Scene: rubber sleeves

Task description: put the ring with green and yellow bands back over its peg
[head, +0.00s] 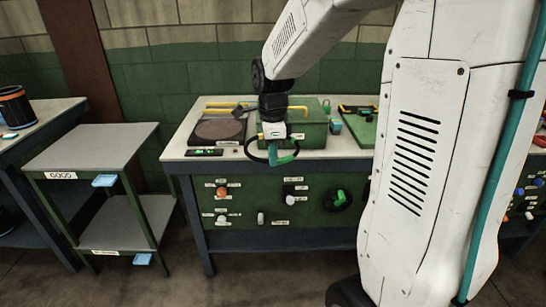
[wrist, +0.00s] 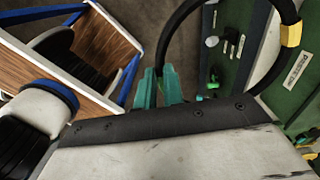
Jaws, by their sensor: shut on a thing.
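My gripper (head: 285,159) is over the front edge of the workbench, its teal fingers shut on a black ring (head: 252,155). In the wrist view the fingers (wrist: 160,88) are close together, and the black ring (wrist: 268,80) curves away to the right and leaves the top of the picture. A yellow band (wrist: 291,34) shows on it; I cannot make out a green band. The bench's green front panel (head: 250,240) bears several short labelled pegs, including a white one (head: 295,190) and a green one (head: 340,196) with a dark round piece around it. I cannot tell which is the ring's peg.
On the workbench top (head: 349,143) stand a green box (head: 313,128) and a dark round plate (head: 218,130). A two-shelf stand (head: 90,148) labelled GOOD is at the left. Floor (head: 180,285) shows in front of the bench. My white arm hides much of the right side.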

